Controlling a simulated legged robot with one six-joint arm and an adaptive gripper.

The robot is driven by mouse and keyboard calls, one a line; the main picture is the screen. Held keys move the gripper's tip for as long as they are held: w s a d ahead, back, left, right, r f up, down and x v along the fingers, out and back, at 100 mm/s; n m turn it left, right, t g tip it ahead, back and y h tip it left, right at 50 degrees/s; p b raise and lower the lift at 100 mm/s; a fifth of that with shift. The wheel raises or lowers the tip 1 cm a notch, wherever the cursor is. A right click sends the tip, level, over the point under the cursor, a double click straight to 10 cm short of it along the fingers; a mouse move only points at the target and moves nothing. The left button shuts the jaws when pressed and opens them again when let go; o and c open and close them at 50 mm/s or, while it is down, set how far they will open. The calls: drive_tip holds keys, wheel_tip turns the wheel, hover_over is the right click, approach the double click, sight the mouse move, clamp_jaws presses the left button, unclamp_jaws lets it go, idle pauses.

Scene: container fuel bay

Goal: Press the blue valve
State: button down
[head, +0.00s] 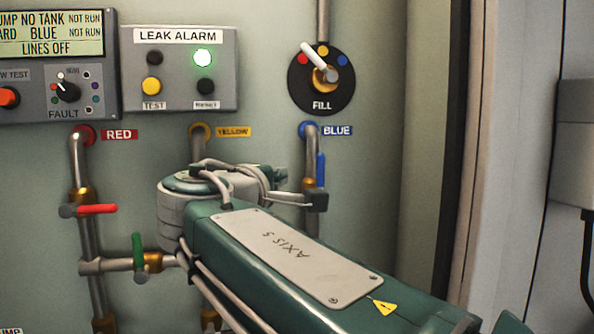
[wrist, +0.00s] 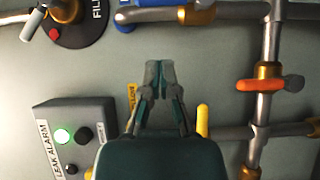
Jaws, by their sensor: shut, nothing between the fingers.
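The blue valve's lever (head: 320,168) stands upright along the pipe under the BLUE label (head: 337,131) in the head view. In the wrist view, part of the blue lever (wrist: 152,3) shows at the top edge, beside a brass fitting (wrist: 197,13). My gripper (wrist: 160,66) is shut and empty. Its fingertips appear below the blue lever in the wrist view, apart from it in the picture; the depth gap to the wall is unclear. In the head view my arm covers the lower part of the blue pipe and I cannot make out the fingertips.
The FILL dial (head: 321,80) is above the blue pipe, and the LEAK ALARM box (head: 179,68) has a lit green lamp. A red lever (head: 96,209) and a green lever (head: 137,250) are at left. An orange lever (wrist: 262,85) and yellow lever (wrist: 202,121) flank the gripper's right.

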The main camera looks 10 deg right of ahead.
sight(321, 177)
drive_tip(key=w+d, duration=0.1)
drive_tip(key=d, duration=0.1)
drive_tip(key=w+d, duration=0.4)
drive_tip(key=shift+d, duration=0.1)
drive_tip(key=shift+a, duration=0.25)
drive_tip(key=shift+d+m, duration=0.3)
